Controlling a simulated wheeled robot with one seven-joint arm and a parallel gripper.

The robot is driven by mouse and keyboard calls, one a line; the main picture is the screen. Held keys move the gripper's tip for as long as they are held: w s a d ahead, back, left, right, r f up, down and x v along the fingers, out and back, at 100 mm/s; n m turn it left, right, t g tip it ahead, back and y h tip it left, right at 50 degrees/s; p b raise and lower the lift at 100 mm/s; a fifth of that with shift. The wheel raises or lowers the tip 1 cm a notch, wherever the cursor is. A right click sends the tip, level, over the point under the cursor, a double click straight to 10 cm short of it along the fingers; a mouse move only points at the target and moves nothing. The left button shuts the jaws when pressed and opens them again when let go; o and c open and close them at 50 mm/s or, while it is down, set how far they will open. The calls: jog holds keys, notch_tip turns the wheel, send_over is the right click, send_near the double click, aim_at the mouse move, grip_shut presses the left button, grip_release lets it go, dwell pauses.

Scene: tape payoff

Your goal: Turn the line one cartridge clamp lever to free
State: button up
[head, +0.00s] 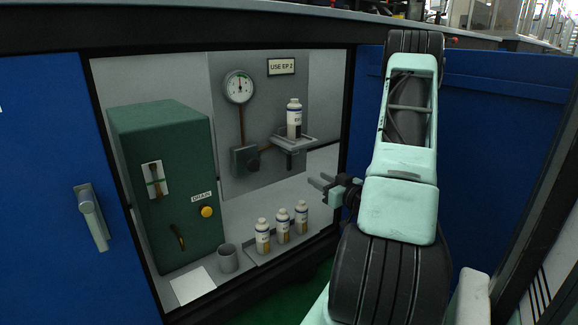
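No part in view is labelled as the line one cartridge clamp lever, and I cannot tell which part it is. A dark lever (178,237) sits low on the front of the green box (160,130). A slotted plate with a dark handle (155,180) is higher on the same face.
A bottle (294,118) stands on a wall bracket (291,145) under the sign "USE EP 2" (281,66). Several bottles stand in a floor tray (263,258), near a grey cup (228,258). The yellow drain button (207,211), gauge (239,87) and blue door (480,130) also show.

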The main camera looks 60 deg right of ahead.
aim_at(290, 164)
jog(key=b+x, duration=0.1)
jog(key=x, duration=1.4)
jog(key=shift+w, duration=0.15)
grip_shut()
